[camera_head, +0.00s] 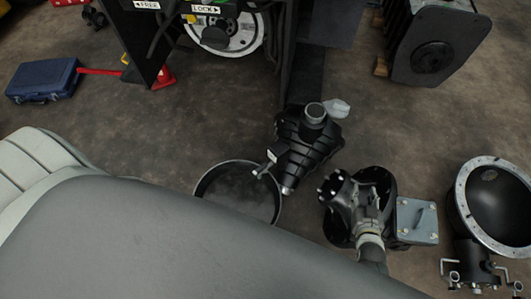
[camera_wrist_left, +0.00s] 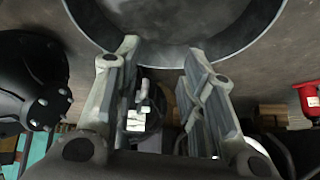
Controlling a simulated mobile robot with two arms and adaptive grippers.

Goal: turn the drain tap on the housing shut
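A blue-grey plate (camera_head: 416,221) and a black ringed casing (camera_head: 463,205) stand at the right. A forklift wheel (camera_head: 232,38) is at the top. A blue case (camera_head: 43,80) lies at the left. Brown floor is clear left of the basin.

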